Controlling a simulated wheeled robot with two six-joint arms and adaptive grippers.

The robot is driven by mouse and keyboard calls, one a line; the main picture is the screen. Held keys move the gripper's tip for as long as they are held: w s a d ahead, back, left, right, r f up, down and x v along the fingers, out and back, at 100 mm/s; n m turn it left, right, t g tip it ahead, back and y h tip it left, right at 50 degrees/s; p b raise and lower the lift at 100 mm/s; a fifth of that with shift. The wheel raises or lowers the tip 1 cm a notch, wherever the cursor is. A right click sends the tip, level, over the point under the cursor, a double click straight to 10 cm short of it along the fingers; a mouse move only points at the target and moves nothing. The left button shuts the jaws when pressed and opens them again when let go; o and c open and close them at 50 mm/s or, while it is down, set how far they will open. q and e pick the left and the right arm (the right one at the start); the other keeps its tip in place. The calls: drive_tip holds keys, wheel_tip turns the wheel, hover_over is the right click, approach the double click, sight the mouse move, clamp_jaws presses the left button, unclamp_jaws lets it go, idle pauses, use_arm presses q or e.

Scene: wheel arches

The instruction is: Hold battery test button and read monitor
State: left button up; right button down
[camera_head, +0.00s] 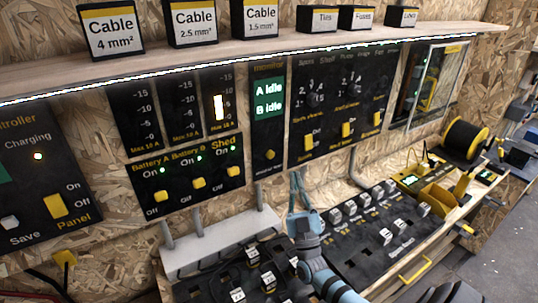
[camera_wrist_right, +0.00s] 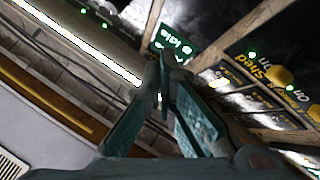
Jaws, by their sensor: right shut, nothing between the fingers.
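The monitor panel (camera_head: 268,125) is a narrow black plate on the wall. Its green screen (camera_head: 268,97) reads "A Idle" and "B Idle", and part of it shows in the right wrist view (camera_wrist_right: 172,45). A yellow button (camera_head: 270,154) sits low on the panel; the small label under it is too blurred to read. My right gripper (camera_head: 297,178) is shut and empty, below and right of that button and apart from it in the picture. In the right wrist view its teal fingertips (camera_wrist_right: 164,62) meet just below the screen. My left gripper is not in view.
The Battery A, Battery B and Shed switch panel (camera_head: 190,172) is left of the monitor. A panel with knobs and yellow switches (camera_head: 345,100) is to its right. A lit shelf (camera_head: 230,62) carries labelled boxes above. Black trays (camera_head: 375,235) with small parts lie on the bench below.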

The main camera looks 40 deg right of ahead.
sight(271, 154)
drive_tip(key=w+b, duration=0.7)
drive_tip(key=w, duration=0.1)
drive_tip(key=shift+w+d, duration=0.4)
drive_tip(key=shift+d, duration=0.05)
idle(1.2)
drive_tip(key=shift+w+b, duration=0.35)
drive_tip(key=shift+w, duration=0.1)
